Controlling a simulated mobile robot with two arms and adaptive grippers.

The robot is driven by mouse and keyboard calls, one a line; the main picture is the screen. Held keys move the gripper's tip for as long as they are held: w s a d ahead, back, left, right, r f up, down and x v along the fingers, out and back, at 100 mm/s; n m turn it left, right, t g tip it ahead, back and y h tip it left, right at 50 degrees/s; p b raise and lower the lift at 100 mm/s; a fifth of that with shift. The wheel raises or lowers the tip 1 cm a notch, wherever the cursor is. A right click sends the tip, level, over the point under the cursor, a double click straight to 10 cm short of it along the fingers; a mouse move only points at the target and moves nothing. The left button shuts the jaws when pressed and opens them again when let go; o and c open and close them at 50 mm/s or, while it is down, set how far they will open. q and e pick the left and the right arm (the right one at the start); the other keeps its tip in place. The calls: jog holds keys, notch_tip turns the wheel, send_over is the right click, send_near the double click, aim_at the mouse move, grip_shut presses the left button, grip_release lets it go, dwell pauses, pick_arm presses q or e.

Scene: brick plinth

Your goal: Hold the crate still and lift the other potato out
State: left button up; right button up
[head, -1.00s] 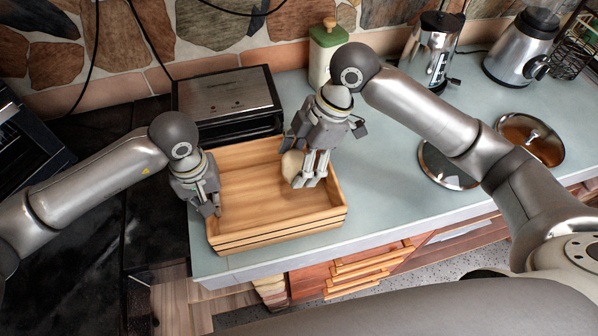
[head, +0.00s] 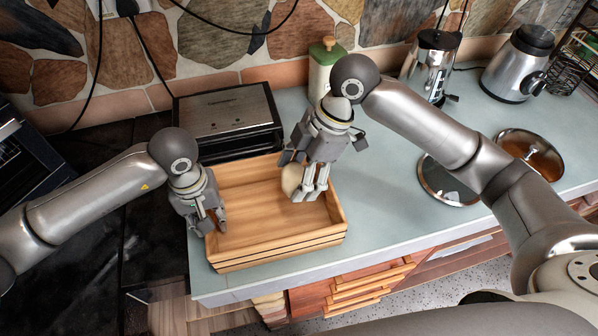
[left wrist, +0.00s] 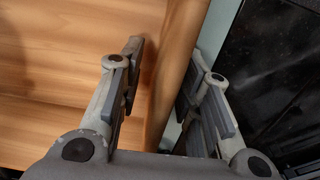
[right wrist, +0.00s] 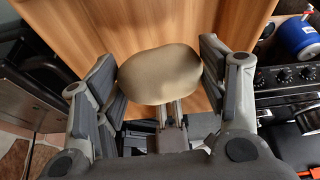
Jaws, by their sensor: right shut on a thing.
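The wooden crate (head: 275,251) stands on the counter near its front left corner. A pale tan potato (head: 291,178) is at the crate's back right, partly hidden by my right gripper (head: 310,195). In the right wrist view the same potato (right wrist: 160,75) sits between the two fingers, and that gripper is shut on it. I cannot tell whether the potato touches the crate floor. My left gripper (head: 211,228) is at the crate's left wall. In the left wrist view its fingers straddle that wall (left wrist: 176,75), one inside and one outside, apart, with a gap showing.
A silver and black appliance (head: 228,110) stands close behind the crate. A green-topped canister (head: 325,70) is behind my right gripper. Round metal pieces (head: 530,150) lie on the counter at right. The counter between them and the crate is clear.

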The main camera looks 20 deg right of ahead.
pick_arm(q)
notch_tip(320, 180, up, 12)
jog(key=shift+f, duration=0.2)
jog(key=shift+f, duration=0.1)
